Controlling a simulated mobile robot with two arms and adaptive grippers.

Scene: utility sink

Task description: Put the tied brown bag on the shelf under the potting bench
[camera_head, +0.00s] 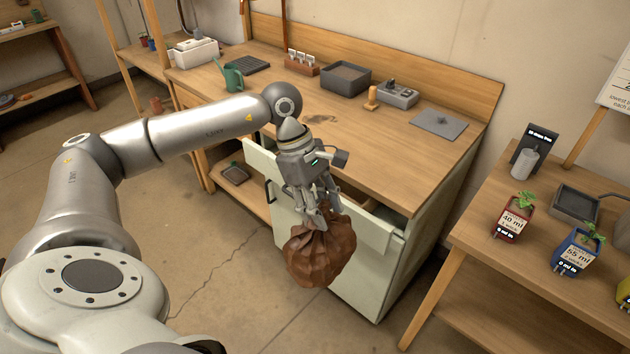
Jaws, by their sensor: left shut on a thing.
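The tied brown bag (321,254) hangs in front of the wooden bench (400,150), below the level of its top. My left gripper (318,215) points down and is shut on the bag's gathered neck. A low wooden shelf (253,200) shows under the left part of the bench, behind and left of the bag, with a dark tray (234,174) on it. The gripper and bag hide part of the bench's front. My right gripper is not in view.
A pale drawer (365,231) stands pulled out from the bench front, close behind the bag. A green watering can (232,76) and a grey bin (343,78) stand on the bench. A side table at right holds potted plants (513,218). The floor at left is clear.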

